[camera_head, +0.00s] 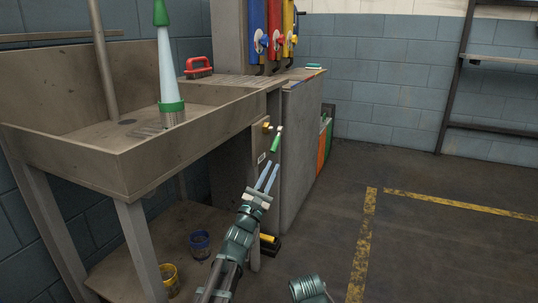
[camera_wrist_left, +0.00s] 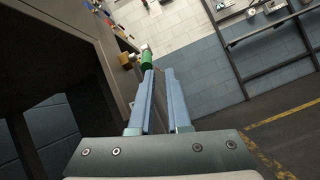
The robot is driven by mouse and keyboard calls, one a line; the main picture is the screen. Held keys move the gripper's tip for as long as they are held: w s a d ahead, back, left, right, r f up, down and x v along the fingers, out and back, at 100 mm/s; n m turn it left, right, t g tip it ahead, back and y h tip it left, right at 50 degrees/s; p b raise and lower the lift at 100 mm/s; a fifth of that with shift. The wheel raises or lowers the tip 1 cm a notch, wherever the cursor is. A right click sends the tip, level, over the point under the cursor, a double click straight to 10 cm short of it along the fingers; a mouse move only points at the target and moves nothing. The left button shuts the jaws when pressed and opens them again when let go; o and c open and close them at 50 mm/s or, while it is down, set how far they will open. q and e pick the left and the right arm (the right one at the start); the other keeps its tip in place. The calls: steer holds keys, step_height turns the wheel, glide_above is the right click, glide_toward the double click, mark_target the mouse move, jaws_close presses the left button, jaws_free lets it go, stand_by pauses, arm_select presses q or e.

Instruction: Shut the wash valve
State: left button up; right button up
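The wash valve appears to be the small valve on the grey post under the sink's right end, with a green handle (camera_head: 276,141) and a brass fitting (camera_head: 266,127). In the left wrist view the green handle (camera_wrist_left: 147,61) is just beyond the fingertips, beside the brass fitting (camera_wrist_left: 126,60). My left gripper (camera_head: 269,173) points up at the handle from below. Its two blue fingers (camera_wrist_left: 159,72) are a little apart, with nothing between them. The fingertips look just short of the handle. Only part of my right arm shows at the bottom; its gripper is out of view.
A sink (camera_head: 145,160) holds a green and pale-blue cone (camera_head: 166,60). A red-handled brush (camera_head: 198,67) is on the bench behind. Blue, red and yellow units with knobs are above. A blue pot (camera_head: 200,246) and a yellow pot (camera_head: 169,279) stand below. Floor at right is clear.

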arm_select(q)
steer(key=s+d+m+g+p, duration=0.1)
steer(key=m+p, duration=0.1)
steer(key=m, duration=0.1)
steer(key=d+r+m+g+h+p, duration=0.1)
steer(key=d+m+g+p, duration=0.1)
steer(key=m, duration=0.1)
steer(key=s+d+r+m+g+p, duration=0.1)
steer(key=m+p, duration=0.2)
steer(key=m, duration=0.1)
steer(key=shift+s+d+r+g+h, duration=0.15)
steer(key=shift+s+d+g+h, duration=0.15)
steer(key=shift+g, duration=0.1)
jaws_close()
steer(key=s+a+r+m+g+y+p, duration=0.1)
steer(key=s+a+r+m+y+p, duration=0.3)
steer(key=m+p, duration=0.6)
steer(key=s+a+r+m+g+y+p, duration=0.15)
steer(key=r+m+y+p, duration=0.35)
steer(key=m+p, duration=0.5)
steer(key=m+h+b, duration=0.1)
steer(key=b, duration=0.5)
glide_toward(276, 140)
steer(key=shift+t, duration=0.35)
steer(key=x, duration=0.5)
steer(key=shift+d+f, duration=0.1)
steer(key=shift+f, duration=0.05)
steer(key=shift+w+f, duration=0.3)
